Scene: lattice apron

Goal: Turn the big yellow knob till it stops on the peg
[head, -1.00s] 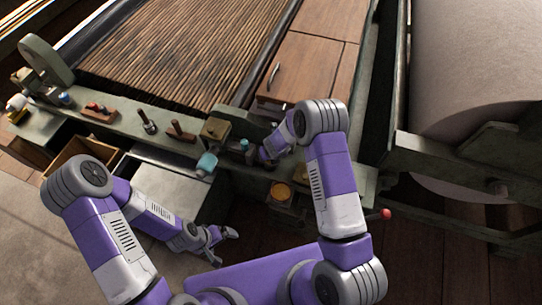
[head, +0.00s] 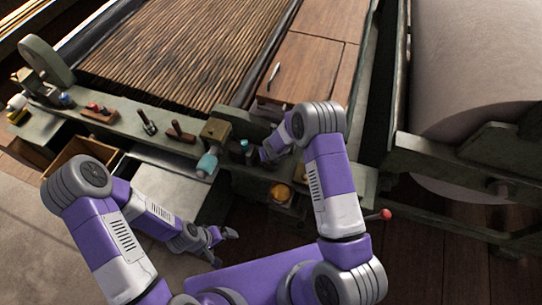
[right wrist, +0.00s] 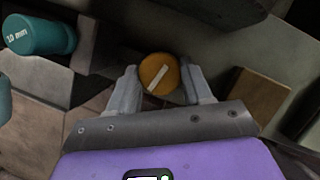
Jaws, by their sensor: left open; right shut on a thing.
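In the right wrist view, the big yellow knob (right wrist: 159,73) is round and orange-yellow, with a white pointer bar across its face. The bar slants, its upper end to the right. My right gripper (right wrist: 161,82) has one finger on each side of the knob and is shut on it. In the head view, my right gripper (head: 266,156) is at the right end of the green bench rail, and the knob in it cannot be made out. No peg can be made out clearly. My left gripper (head: 222,235) is open and empty, low in front of the bench.
A teal cylinder marked "10 mm" (right wrist: 38,35) is left of the knob. A wooden block (right wrist: 255,105) is to its right. The rail (head: 100,130) carries several small tools. A yellow round thing (head: 280,192) and a red-tipped lever (head: 385,214) are near my right arm.

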